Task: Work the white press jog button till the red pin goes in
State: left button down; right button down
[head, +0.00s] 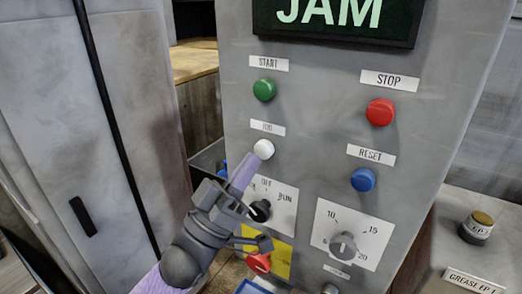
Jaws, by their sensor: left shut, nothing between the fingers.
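The white jog button (264,149) sits on the grey control panel (315,105), below its partly covered label "JOG" (267,127). My left gripper (249,160) is shut and empty, with its pale purple fingertips just left of and below the button. I cannot tell whether the tips touch the button or stop just short of it. The display (335,18) at the top reads "JAM". I cannot make out a red pin in this view. My right gripper is not in view.
A green start button (264,90) is above the jog button. A red stop button (380,112) and blue reset button (363,180) are to the right. A black OFF/RUN switch (260,211), grey dial (343,246) and red knob (258,263) are below, near my gripper.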

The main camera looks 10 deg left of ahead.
pick_arm(q)
jog(key=shift+w, duration=0.1)
dwell(0.5)
jog(key=shift+w+d, duration=0.15)
jog(key=shift+w, duration=0.15)
jog(key=shift+w+d, duration=0.15)
jog(key=shift+w, duration=0.3)
dwell(0.6)
dwell(2.0)
jog(key=shift+s+a, duration=0.25)
jog(key=shift+s, duration=0.6)
